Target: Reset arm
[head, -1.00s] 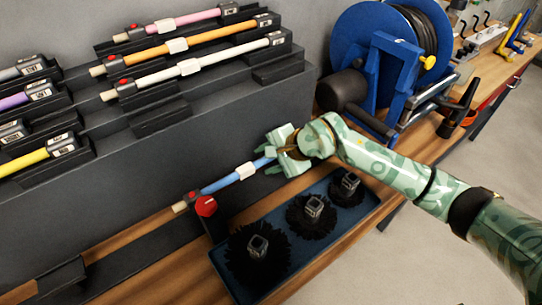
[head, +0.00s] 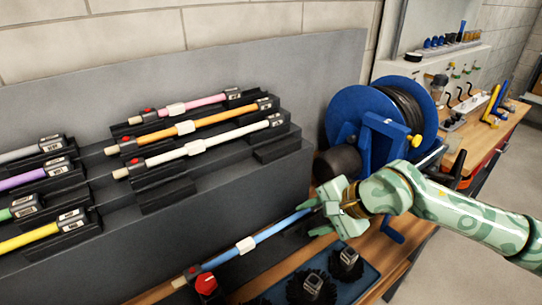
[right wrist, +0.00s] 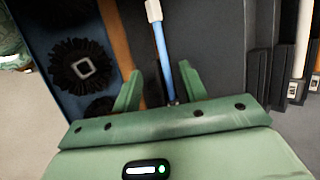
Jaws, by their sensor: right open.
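My right gripper (head: 315,217) is open at the far right end of a blue rod (head: 272,233) in the head view. In the right wrist view the blue rod (right wrist: 161,55) runs between the spread fingers of the gripper (right wrist: 159,73), with a visible gap on each side. The rod has a white collar (head: 245,245) and lies low along the front of the dark rack (head: 225,203), beside a red knob (head: 206,285). My left gripper is not in view.
Pink, orange and white rods (head: 215,143) rest on the rack's steps, with more rods at left. A blue tray (head: 368,283) with black round brushes (head: 346,265) lies below the gripper. A blue hose reel (head: 365,125) stands behind it. Concrete floor (head: 480,270) is clear at right.

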